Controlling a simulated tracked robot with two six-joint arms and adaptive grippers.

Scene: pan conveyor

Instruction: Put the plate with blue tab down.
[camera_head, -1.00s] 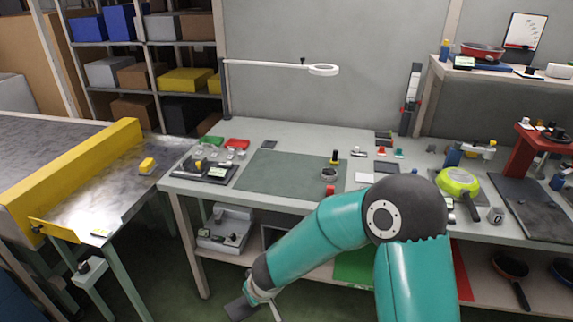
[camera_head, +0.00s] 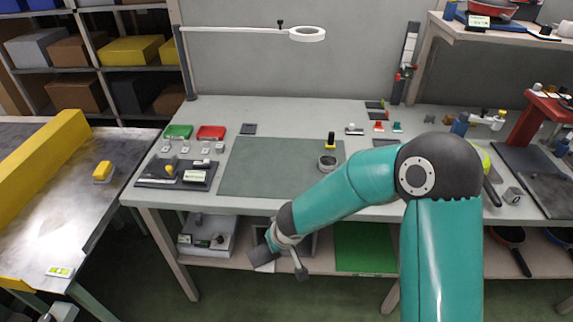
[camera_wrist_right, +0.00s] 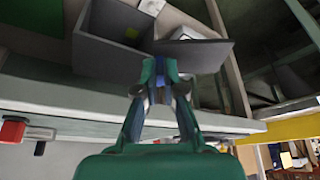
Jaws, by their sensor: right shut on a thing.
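My right gripper (camera_wrist_right: 160,78) is shut on the plate with the blue tab. In the wrist view the plate (camera_wrist_right: 205,54) is a flat grey piece beyond the fingertips, and the blue tab (camera_wrist_right: 160,66) is between the fingers. In the head view my right gripper (camera_head: 268,250) hangs low in front of the bench's front edge, at lower shelf height. The grey plate (camera_head: 263,257) shows small there, and its tab cannot be made out. My left gripper is not in view.
The bench top (camera_head: 300,112) has a bare green-grey mat (camera_head: 265,170), a black tray (camera_head: 180,173) and red and green dishes. Below, the lower shelf (camera_head: 325,263) bears a grey box (camera_head: 207,236) and a green panel (camera_head: 365,245). A yellow-railed metal table (camera_head: 75,200) stands left.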

